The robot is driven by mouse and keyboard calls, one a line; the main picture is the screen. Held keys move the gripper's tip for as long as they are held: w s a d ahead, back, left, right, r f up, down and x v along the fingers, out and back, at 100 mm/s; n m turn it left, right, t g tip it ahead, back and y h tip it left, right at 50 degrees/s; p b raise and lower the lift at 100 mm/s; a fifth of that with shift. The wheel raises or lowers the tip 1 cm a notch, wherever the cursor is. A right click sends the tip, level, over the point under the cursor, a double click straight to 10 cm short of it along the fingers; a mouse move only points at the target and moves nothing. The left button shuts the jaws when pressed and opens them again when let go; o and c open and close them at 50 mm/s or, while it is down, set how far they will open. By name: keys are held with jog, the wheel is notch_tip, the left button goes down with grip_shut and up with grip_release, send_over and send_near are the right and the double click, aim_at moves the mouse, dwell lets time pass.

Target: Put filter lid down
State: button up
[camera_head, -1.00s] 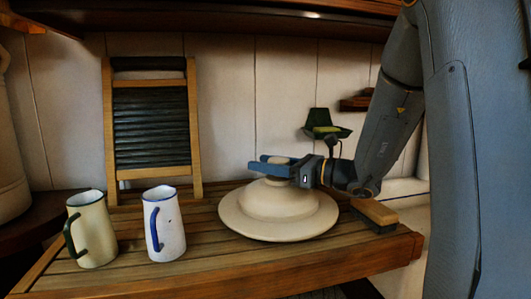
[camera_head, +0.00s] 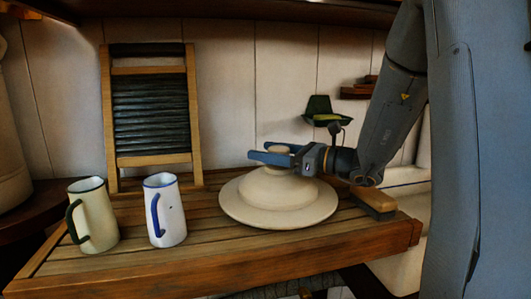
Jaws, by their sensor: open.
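The filter lid (camera_head: 278,205) is a wide cream disc with a raised dome and a small knob on top. It lies flat on the slatted wooden counter (camera_head: 180,262), right of the middle. My gripper (camera_head: 270,155) is at the knob, coming in from the right. Its blue fingers are open and lie to either side of the knob, partly hiding it. I cannot tell whether the fingers touch the knob.
A cream mug (camera_head: 97,220) with a dark handle and a white mug (camera_head: 168,214) with a blue handle stand to the left. A washboard (camera_head: 151,120) leans on the back wall. A brush (camera_head: 374,202) lies right of the lid. A green soap holder (camera_head: 319,108) hangs behind.

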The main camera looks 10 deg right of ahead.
jog(key=b+v, duration=0.1)
jog(key=v, duration=1)
jog(key=shift+s+d, duration=0.1)
jog(key=shift+d, duration=0.1)
